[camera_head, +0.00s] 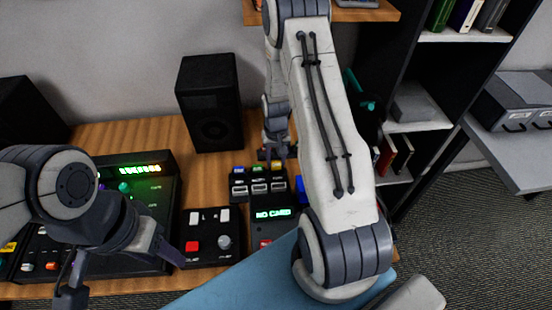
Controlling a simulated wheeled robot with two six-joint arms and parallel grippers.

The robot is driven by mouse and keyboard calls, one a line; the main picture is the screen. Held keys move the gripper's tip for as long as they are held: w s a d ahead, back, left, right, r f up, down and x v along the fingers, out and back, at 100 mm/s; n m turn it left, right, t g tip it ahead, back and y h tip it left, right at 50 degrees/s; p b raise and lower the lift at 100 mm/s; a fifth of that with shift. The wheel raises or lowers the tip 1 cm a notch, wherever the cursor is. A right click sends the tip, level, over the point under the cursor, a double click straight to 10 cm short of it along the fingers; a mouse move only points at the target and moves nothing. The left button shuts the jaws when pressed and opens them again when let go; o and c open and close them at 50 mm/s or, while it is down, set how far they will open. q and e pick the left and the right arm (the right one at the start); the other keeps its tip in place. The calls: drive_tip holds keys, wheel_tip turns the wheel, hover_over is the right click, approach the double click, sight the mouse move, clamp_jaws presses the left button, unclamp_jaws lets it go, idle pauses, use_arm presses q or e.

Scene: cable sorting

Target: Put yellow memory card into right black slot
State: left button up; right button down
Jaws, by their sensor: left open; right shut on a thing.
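My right gripper (277,152) is shut at the back of a small black card rack (258,192). A small yellow patch (278,163), seemingly the yellow memory card, shows right at its fingertips; the detail is too small to tell whether it is clear of the rack. Blue (238,169) and green (256,168) patches sit in a row to its left. A black device (272,228) with a green "NO CARD" display stands in front of the rack. My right arm hides its right side, and I cannot make out the right black slot. My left gripper (118,272) is open and empty at lower left.
A black box with a red button and a knob (208,237) stands left of the device. A larger lit console (140,185) lies behind my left arm. A black speaker (209,103) stands at the back. Bare wood (130,135) lies left of the speaker.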

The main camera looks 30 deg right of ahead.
drive_tip(key=shift+f+b, duration=0.3)
drive_tip(key=shift+f, duration=0.15)
idle(0.4)
drive_tip(key=shift+c, duration=1.8)
unclamp_jaws()
drive_tip(key=o, duration=0.4)
drive_tip(key=shift+c, duration=0.2)
drive_tip(key=shift+r, duration=0.1)
drive_tip(key=shift+r+p, duration=2.9)
drive_tip(key=shift+r, duration=0.55)
